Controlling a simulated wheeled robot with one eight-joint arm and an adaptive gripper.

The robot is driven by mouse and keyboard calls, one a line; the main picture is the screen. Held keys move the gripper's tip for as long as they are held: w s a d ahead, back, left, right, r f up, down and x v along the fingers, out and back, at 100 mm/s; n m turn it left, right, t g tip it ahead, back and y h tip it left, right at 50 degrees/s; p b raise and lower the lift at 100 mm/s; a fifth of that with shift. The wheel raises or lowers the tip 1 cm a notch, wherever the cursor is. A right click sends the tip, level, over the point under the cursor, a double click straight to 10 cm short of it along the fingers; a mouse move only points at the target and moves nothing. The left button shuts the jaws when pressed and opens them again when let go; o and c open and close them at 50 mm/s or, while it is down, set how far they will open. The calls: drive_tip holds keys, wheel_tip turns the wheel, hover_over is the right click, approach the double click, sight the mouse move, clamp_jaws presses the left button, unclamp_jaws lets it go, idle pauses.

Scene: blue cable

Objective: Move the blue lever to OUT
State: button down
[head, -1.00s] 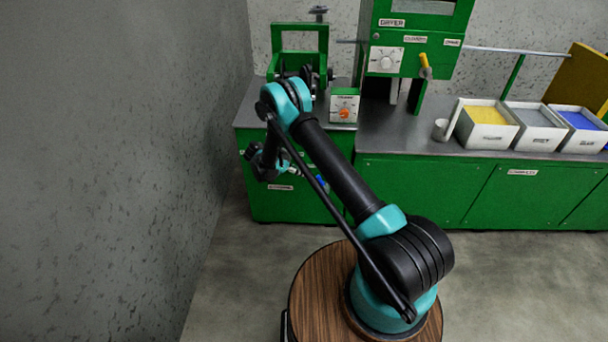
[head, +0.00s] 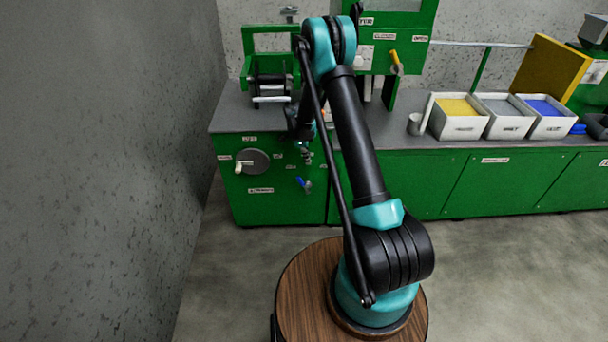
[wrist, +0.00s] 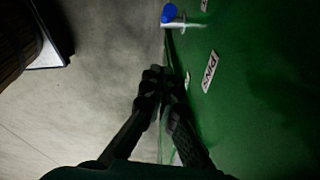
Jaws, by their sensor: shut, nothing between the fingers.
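The blue lever (head: 304,184) is on the front of the green cabinet (head: 270,205), low and right of the round dial. It also shows at the top of the wrist view (wrist: 169,13), sticking out from the green panel on a pale mount. My gripper (head: 305,157) points down in front of the panel, just above the lever in the head view, and apart from it. In the wrist view my gripper (wrist: 161,75) has its dark fingertips together and empty, with the lever beyond them. I cannot read an OUT mark by the lever.
A grey dial with a pale handle (head: 252,161) is on the panel to the left. A white label (wrist: 209,71) is on the panel near my fingers. Bins of yellow, grey and blue material stand on the bench (head: 390,128). The floor in front is clear.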

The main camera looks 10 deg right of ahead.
hover_over(304, 184)
drive_tip(key=d, duration=0.4)
drive_tip(key=a+x, duration=0.2)
drive_tip(key=x, duration=0.7)
drive_tip(key=a+f, duration=0.2)
drive_tip(key=a, duration=0.1)
drive_tip(key=shift+s+a+f, duration=0.1)
drive_tip(key=shift+a+f, duration=0.2)
drive_tip(key=shift+a, duration=0.15)
